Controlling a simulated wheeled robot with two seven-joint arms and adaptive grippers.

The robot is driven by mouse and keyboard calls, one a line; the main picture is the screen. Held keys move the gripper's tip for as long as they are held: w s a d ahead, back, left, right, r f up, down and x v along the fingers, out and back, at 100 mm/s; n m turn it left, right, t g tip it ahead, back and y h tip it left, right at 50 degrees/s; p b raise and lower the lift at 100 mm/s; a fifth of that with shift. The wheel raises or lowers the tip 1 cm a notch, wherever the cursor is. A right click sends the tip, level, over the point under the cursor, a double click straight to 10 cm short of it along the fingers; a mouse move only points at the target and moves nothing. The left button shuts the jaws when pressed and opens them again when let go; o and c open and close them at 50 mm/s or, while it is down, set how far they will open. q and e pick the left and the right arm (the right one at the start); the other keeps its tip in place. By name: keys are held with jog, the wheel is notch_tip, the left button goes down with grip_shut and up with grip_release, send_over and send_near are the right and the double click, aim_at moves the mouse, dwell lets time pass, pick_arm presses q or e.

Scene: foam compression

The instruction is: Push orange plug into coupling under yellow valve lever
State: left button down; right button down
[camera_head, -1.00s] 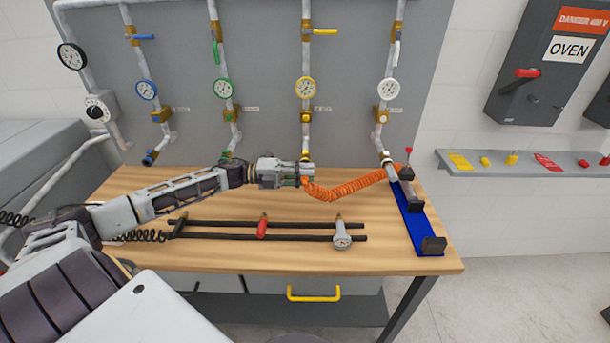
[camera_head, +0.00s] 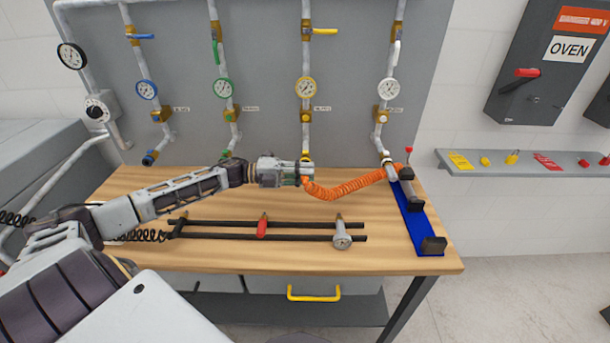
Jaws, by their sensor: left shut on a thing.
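My left gripper (camera_head: 303,172) is at the back middle of the table, just below the yellow line's coupling (camera_head: 306,154). It is shut on the plug end of the orange coiled hose (camera_head: 345,188); the plug itself is mostly hidden by the fingers. I cannot tell whether the plug touches the coupling. The yellow valve lever (camera_head: 324,31) points right on the pipe above, over the yellow gauge (camera_head: 305,88). The hose runs right to the blue fixture (camera_head: 415,220). My right gripper is not in view.
A dark two-bar rack (camera_head: 270,238) lies on the wooden table (camera_head: 215,262) in front of my left arm, with a red-bodied fitting (camera_head: 262,229) and a small gauge (camera_head: 341,240). Blue, green and white-lever lines stand beside the yellow one. A shelf (camera_head: 510,170) hangs at right.

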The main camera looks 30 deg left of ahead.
pick_arm(q)
jog(key=shift+w+a+r+b, duration=0.1)
jog(key=shift+w+a+b, duration=0.15)
jog(key=shift+w+b, duration=0.15)
dwell(0.5)
jog(key=c, duration=1.2)
grip_release()
jog(key=shift+s, duration=0.1)
jog(key=shift+a, duration=0.1)
jog(key=shift+v, duration=3.6)
